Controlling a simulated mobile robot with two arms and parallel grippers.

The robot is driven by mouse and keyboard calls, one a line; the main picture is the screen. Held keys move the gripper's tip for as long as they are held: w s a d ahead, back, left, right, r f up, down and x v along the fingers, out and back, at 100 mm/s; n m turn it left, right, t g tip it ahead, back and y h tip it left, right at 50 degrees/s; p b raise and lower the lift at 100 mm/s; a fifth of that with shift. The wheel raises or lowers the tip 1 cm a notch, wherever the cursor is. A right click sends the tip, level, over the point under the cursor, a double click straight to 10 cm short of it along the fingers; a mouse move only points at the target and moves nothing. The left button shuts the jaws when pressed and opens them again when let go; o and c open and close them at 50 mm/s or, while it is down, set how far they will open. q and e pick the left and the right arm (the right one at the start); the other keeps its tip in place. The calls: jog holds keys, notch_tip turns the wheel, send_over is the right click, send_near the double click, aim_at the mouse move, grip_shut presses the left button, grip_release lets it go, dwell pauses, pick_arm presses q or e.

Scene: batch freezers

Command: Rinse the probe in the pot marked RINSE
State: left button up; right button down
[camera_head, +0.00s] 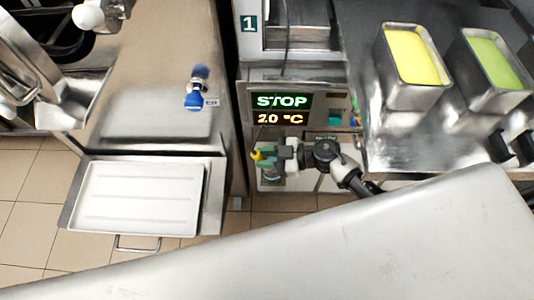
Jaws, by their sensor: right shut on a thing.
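My right gripper (268,156) is in front of the freezer front marked 1, just below its display. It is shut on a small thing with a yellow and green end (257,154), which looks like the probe. A thin dark line runs upward near it. The probe's tip is hidden or too small to make out. A small grey shape (270,177) shows right below the gripper, but I cannot tell whether it is a pot. No RINSE marking is legible. My left gripper is not in view.
Metal tubs of yellow (385,85) and green (475,90) content stand on the counter at the right. A white tray (135,198) lies at lower left. A blue-handled fitting (194,100) is on the steel cabinet.

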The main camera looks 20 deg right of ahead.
jog(key=shift+a+r, duration=0.25)
jog(key=shift+w+a+f, duration=0.2)
jog(key=shift+a+f, duration=0.15)
jog(key=shift+f, duration=0.15)
jog(key=shift+w+a+r+p, duration=0.1)
jog(key=shift+w+r+p, duration=0.35)
jog(key=shift+p, duration=0.2)
jog(key=shift+w+d+f+b, duration=0.25)
jog(key=shift+w+f+b, duration=0.05)
jog(key=shift+w+f, duration=0.15)
jog(key=shift+r, duration=0.15)
notch_tip(320, 180, up, 10)
jog(key=p, duration=1.1)
dwell(0.4)
